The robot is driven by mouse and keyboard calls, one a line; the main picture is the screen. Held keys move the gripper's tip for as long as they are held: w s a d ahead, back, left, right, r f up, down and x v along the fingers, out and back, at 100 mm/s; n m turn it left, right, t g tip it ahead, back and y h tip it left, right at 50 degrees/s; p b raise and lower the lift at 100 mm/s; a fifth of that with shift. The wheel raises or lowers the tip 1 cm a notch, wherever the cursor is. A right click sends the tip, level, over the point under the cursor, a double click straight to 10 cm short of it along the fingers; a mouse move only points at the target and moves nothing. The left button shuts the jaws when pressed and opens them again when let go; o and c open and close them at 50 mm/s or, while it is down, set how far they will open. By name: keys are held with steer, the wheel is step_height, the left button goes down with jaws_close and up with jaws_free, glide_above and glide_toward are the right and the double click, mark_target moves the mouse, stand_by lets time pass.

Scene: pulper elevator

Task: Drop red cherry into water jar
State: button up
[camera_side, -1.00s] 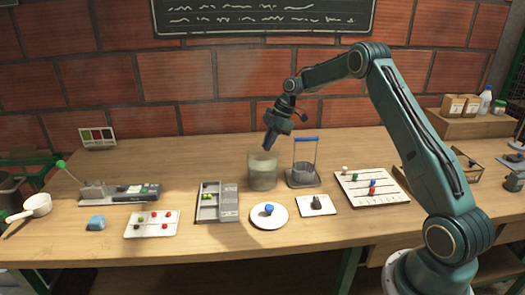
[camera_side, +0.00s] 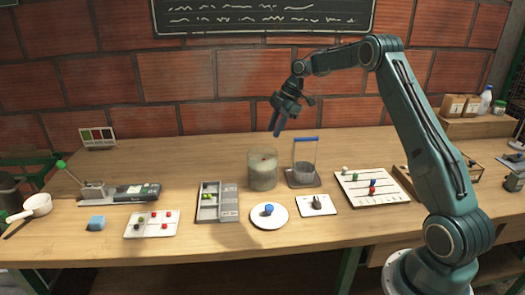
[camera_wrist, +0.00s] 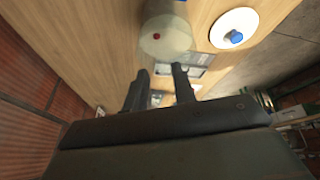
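The water jar (camera_side: 262,172) is a clear, greenish cylinder standing mid-table, and it also shows in the wrist view (camera_wrist: 170,22). A red cherry (camera_wrist: 156,36) shows within the jar's outline in the wrist view; I cannot make it out in the side view, and its depth in the water is unclear. My gripper (camera_side: 276,130) is above the jar and slightly to its right, clear of the rim. In the wrist view, its two fingers (camera_wrist: 159,76) are apart with nothing between them.
A wire-handled lift (camera_side: 304,172) stands just right of the jar. A grey divided tray (camera_side: 230,198) with green cherries is left. A white plate (camera_side: 270,222) with a blue piece is in front. A white card (camera_side: 138,231) with red and dark cherries lies further left.

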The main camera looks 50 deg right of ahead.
steer(key=v, duration=0.8)
steer(key=shift+f, duration=0.1)
stand_by(0.5)
steer(key=s+a+r+m, duration=0.2)
steer(key=s+a+r, duration=0.2)
steer(key=a, duration=0.3)
steer(key=s+a+r+m+t+h, duration=0.1)
steer(key=s+a+r+m, duration=0.25)
steer(key=a+r, duration=0.2)
steer(key=s+a+r+m, duration=0.1)
steer(key=s+a+r, duration=0.3)
steer(key=a, duration=0.4)
steer(key=s+a+f+m+t+h, duration=0.1)
steer(key=s+a+f+m, duration=0.1)
steer(key=s, duration=0.9)
steer(key=s+a+f+m+h, duration=0.1)
steer(key=s+f+m, duration=0.4)
steer(key=s, duration=0.6)
steer(key=shift+s+a+f+t+h, duration=0.3)
steer(key=shift+s+a+f+t, duration=0.05)
steer(key=shift+a+f+t, duration=0.1)
